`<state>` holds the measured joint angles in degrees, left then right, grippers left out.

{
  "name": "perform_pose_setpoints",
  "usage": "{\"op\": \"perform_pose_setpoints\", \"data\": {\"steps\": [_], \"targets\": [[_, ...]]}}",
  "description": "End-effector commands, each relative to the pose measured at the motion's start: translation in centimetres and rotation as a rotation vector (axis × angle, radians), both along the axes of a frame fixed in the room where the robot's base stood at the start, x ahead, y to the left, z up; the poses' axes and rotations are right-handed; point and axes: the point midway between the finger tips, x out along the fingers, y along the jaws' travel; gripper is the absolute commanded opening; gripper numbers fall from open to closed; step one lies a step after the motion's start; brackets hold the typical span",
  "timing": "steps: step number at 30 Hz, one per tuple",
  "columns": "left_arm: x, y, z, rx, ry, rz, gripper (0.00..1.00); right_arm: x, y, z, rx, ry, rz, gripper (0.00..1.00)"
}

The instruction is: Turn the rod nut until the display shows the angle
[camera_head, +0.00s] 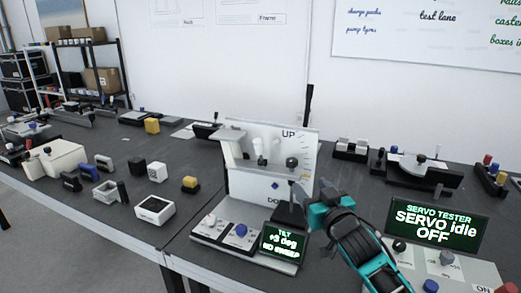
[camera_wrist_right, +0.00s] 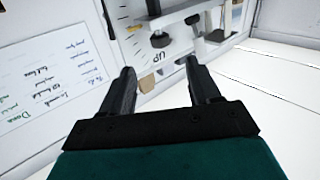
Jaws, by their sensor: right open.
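The white tilt rig (camera_head: 240,185) stands on the dark bench, with a panel marked UP and an angle scale. A dark knob (camera_head: 292,163), which looks like the rod nut, sits at its right side; a dark nut-like part (camera_wrist_right: 160,39) also shows in the right wrist view. The display (camera_head: 281,243) reads TILT, a small plus angle that is hard to read, and NO SWEEP. My right gripper (camera_head: 294,206) is just below the knob in the head view. In the wrist view its fingers (camera_wrist_right: 160,72) are apart and empty, with the nut beyond the tips. My left gripper is out of view.
A control base with a blue knob (camera_head: 241,230) lies before the rig. A servo tester screen (camera_head: 436,220) reading SERVO idle OFF stands to the right. A white box (camera_head: 155,209) and several small blocks are at left. Some bench between them is bare.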

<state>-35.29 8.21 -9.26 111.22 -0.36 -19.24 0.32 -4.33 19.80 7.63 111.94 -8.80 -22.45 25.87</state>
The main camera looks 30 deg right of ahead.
Motion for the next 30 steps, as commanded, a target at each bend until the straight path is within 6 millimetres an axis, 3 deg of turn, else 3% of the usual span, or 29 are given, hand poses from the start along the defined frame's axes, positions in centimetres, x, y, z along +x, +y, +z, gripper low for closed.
{"op": "perform_pose_setpoints", "data": {"steps": [8,21,30], "targets": [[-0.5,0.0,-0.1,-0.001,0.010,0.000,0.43,1.9,-0.8,1.0,0.003,-0.018,-0.009,0.62],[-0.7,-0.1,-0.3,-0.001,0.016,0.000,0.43,9.6,-2.3,0.9,0.003,-0.016,-0.009,0.62],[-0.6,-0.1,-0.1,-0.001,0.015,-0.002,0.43,12.5,-2.8,0.8,0.002,-0.016,-0.008,0.62]]}}
